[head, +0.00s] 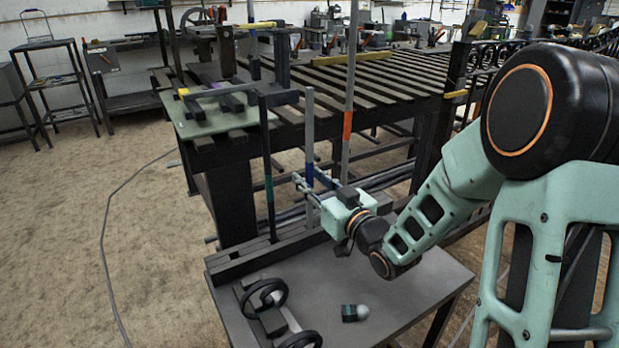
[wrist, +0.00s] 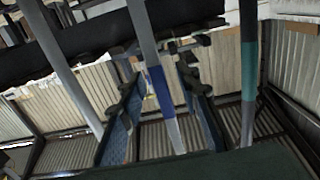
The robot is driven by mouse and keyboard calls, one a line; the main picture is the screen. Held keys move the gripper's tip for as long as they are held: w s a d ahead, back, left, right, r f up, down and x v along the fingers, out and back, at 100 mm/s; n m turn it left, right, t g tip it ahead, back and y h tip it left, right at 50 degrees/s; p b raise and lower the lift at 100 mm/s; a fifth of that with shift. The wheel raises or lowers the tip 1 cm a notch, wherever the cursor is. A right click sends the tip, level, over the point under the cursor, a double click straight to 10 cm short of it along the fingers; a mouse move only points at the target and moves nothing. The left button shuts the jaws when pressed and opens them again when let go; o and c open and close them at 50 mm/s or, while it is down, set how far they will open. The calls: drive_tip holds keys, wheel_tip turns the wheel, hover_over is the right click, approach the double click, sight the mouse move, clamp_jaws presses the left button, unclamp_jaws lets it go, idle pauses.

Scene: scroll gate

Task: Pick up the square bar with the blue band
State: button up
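The square bar with the blue band is a slim grey upright bar (head: 309,130) in the head view. Its blue band (wrist: 157,88) shows clearly in the wrist view, on a bar that leans slightly in the picture. My gripper (head: 309,184) is open at the height of the blue band. In the wrist view the bar runs between my two fingers (wrist: 160,100), with a visible gap on each side, so nothing is gripped.
A dark bar with a teal band (head: 269,190) stands left of the blue-banded bar, and a grey bar with an orange band (head: 347,125) stands right. Below is a dark table (head: 400,290) with black rings (head: 264,298) and a small block (head: 349,313). A slatted bench (head: 390,85) stands behind.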

drive_tip(key=shift+w+a, duration=0.1)
drive_tip(key=shift+w, duration=0.1)
clamp_jaws()
drive_tip(key=shift+r, duration=0.15)
idle(0.3)
